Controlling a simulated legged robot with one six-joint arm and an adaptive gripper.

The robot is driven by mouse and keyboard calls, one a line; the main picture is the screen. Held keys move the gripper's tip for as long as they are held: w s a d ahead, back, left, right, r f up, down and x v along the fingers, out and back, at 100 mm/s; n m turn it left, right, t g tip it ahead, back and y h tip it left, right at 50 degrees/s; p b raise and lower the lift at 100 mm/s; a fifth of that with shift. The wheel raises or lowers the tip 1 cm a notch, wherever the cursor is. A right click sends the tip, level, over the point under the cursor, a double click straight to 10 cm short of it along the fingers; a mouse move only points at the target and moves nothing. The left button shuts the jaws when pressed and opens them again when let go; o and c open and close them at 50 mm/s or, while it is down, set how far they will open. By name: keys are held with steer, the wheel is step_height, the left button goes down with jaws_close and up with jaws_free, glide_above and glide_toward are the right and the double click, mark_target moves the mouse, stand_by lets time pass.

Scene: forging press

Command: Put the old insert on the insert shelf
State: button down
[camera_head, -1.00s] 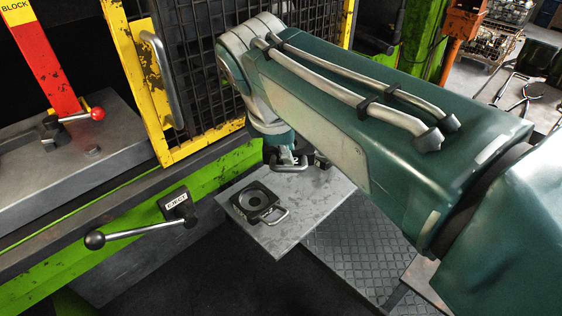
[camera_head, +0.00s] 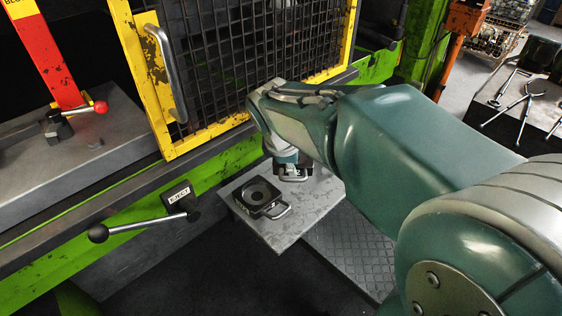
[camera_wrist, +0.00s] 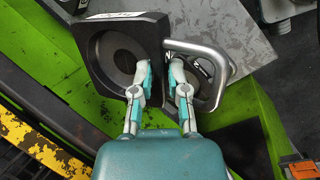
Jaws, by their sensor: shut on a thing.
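In the head view this insert (camera_head: 293,175) hangs at my gripper (camera_head: 291,161), over the back right part of the insert shelf (camera_head: 284,232), a grey metal plate. I cannot tell whether it touches the plate. A second, similar insert (camera_head: 258,193) lies on the shelf's left part, with its handle toward the right front. Part of it also seems to show behind the fingers in the wrist view. My arm hides the shelf's far right.
The press's yellow mesh gate (camera_head: 250,70) stands behind the shelf. A lever with an EJECT plate (camera_head: 140,225) sticks out left of the shelf. A red block post (camera_head: 55,60) stands at the far left. The shelf's front right is bare.

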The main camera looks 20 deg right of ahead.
glide_above(293, 186)
step_height(293, 186, down, 6)
steer(key=shift+r, duration=0.25)
steer(key=shift+w+f, duration=0.1)
steer(key=shift+f, duration=0.25)
step_height(293, 186, down, 3)
steer(key=shift+r, duration=0.15)
steer(key=c, duration=0.6)
jaws_free()
steer(key=shift+c, duration=0.2)
